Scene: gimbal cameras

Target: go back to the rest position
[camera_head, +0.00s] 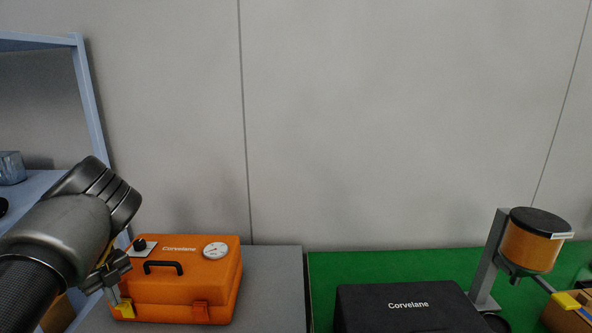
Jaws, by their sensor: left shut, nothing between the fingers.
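My left gripper (118,294) comes in from the left on its dark arm and points downward, with yellow showing at its fingertips. It is shut and empty. It is in front of the left end of an orange case (215,280) marked "Corvelane". The case is closed, with a black handle, a round white gauge and a black knob on top. I cannot tell whether the fingertips touch the case. My right gripper is not in view.
A black "Corvelane" box (408,313) is on a green surface (370,270). An orange canister with a black lid (533,240) is on a grey stand at the right. A blue shelf frame (88,85) stands at the left. The grey surface right of the orange case is clear.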

